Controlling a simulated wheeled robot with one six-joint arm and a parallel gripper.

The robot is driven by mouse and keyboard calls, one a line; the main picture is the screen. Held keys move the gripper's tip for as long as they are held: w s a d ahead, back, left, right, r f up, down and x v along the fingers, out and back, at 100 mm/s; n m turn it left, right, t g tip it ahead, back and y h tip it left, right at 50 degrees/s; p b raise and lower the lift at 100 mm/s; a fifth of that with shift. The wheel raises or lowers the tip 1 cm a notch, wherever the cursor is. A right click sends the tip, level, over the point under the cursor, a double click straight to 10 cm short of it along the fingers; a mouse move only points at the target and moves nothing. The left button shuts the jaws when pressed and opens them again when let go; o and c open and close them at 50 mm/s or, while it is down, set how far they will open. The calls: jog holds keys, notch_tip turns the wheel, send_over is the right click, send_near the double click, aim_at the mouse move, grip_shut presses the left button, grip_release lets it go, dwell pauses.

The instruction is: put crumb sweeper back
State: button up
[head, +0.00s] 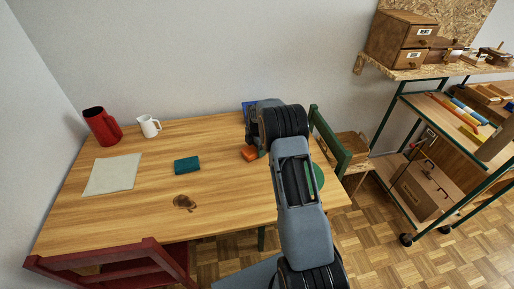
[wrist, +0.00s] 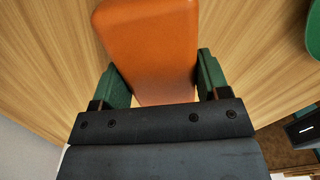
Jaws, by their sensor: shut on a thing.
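The crumb sweeper, which I take to be the smooth orange block (wrist: 150,45), fills the middle of the wrist view between the two green fingers. My gripper (wrist: 158,72) is shut on it, one finger at each side. In the head view the orange block (head: 249,153) shows at the right part of the wooden table (head: 130,215), beside my wrist. My arm hides most of my gripper there. I cannot tell whether the block touches the tabletop.
A teal box (head: 187,165), a brown item (head: 184,203), a cloth (head: 113,174), a red jug (head: 101,126) and a white pitcher (head: 148,126) stand on the table. A green chair (head: 330,145) and a red chair (head: 110,262) stand at it. Shelves (head: 430,70) are at right.

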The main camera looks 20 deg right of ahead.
jog(key=o, duration=1)
jog(key=shift+c, duration=0.2)
notch_tip(320, 180, up, 12)
jog(key=f, duration=0.1)
jog(key=s+a+r+m, duration=0.4)
jog(key=s+r+m, duration=0.15)
jog(key=r, duration=0.25)
jog(key=s+a+m+t, duration=0.1)
jog(key=s+a+m, duration=0.3)
jog(key=s+m, duration=0.3)
jog(key=s+a+m+t, duration=0.2)
jog(key=s+a+m, duration=0.2)
jog(key=s, duration=1.3)
jog(key=m, duration=0.3)
jog(key=shift+s+a+r+m, duration=0.2)
jog(key=shift+s+r+m, duration=0.05)
jog(key=shift+r+m, duration=0.1)
